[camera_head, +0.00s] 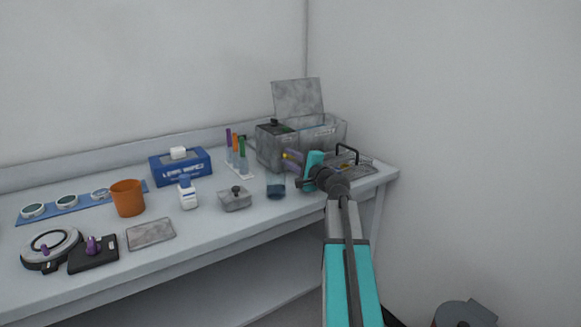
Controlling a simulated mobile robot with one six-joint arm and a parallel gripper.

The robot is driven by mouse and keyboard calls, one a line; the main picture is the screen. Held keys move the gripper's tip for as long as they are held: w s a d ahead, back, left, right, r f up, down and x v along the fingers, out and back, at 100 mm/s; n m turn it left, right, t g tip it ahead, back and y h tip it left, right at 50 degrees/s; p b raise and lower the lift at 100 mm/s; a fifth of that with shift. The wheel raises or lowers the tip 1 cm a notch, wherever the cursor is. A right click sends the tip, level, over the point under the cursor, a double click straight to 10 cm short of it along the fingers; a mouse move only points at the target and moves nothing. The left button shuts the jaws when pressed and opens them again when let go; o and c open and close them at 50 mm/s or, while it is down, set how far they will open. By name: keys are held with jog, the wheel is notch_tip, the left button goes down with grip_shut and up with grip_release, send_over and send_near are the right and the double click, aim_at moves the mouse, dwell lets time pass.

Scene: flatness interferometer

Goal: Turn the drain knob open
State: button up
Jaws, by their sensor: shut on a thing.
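A grey bath tank (269,150) with a raised lid (298,97) stands at the back right of the bench. A small yellow part, seemingly the drain knob (287,156), shows low on the tank's front. My gripper (290,160) reaches in from the right and is shut at this yellow part. The gripper and wrist hide most of the knob, so its turn angle cannot be read. A small beaker with dark liquid (276,187) stands just below and left of the gripper.
A tray with a black handle (350,167) lies right of my wrist, near the bench's end.

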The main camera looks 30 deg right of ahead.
jog(key=shift+f+n+b, duration=0.15)
jog(key=shift+n+b, duration=0.85)
jog(key=shift+b, duration=0.3)
jog(key=o, duration=0.7)
jog(key=shift+o, duration=0.2)
jog(key=shift+s+a+p, duration=0.1)
jog(key=shift+s+p, duration=0.3)
jog(key=shift+s, duration=6.5)
jog(key=shift+s, duration=0.1)
